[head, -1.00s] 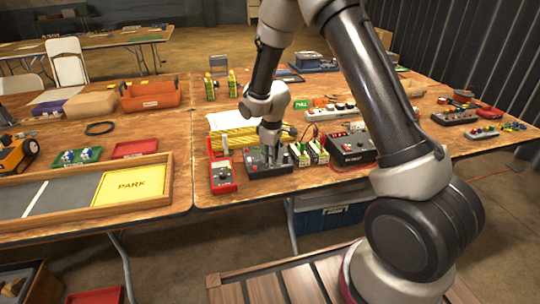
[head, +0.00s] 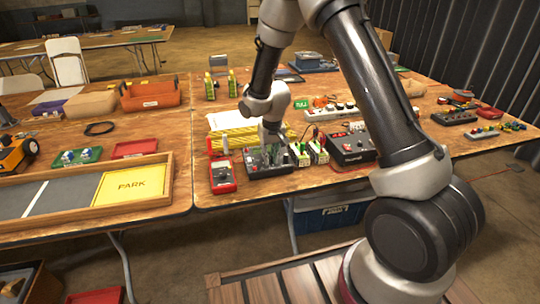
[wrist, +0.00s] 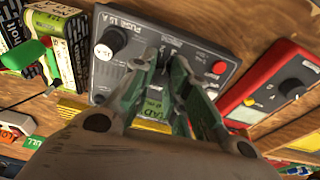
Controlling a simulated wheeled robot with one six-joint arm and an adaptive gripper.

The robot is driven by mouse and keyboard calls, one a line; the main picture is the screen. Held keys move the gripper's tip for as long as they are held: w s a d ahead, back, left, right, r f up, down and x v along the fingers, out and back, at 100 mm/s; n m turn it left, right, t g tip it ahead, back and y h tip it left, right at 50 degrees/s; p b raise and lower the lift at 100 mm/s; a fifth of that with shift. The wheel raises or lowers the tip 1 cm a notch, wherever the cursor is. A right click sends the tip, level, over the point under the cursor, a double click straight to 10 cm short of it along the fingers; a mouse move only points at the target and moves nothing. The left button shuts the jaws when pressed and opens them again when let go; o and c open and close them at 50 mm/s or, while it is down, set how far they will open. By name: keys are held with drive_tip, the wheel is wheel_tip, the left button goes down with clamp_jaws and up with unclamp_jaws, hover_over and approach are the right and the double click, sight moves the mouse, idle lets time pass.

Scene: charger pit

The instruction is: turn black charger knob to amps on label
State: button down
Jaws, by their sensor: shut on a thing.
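The grey charger box (head: 256,171) sits on the near edge of the wooden table, under my gripper (head: 274,147). In the wrist view its panel (wrist: 200,52) carries a fuse label, a round dark and white fitting (wrist: 112,40) and a red button (wrist: 219,67). My gripper (wrist: 165,60) points down at the panel, its fingers closed together on the black knob at the panel's middle. The fingers hide most of the knob, so its pointer and scale cannot be read. A green and white label shows partly between the finger links.
A red meter (head: 223,177) stands close on the charger's left. Yellow material (head: 240,138) lies behind.

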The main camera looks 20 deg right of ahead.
sight(272, 166)
drive_tip(key=shift+m, duration=0.5)
drive_tip(key=c, duration=1.3)
unclamp_jaws()
drive_tip(key=r, duration=0.4)
drive_tip(key=s+r, duration=0.1)
drive_tip(key=r, duration=0.3)
drive_tip(key=s+r, duration=0.1)
drive_tip(key=r, duration=0.3)
drive_tip(key=shift+f, duration=0.1)
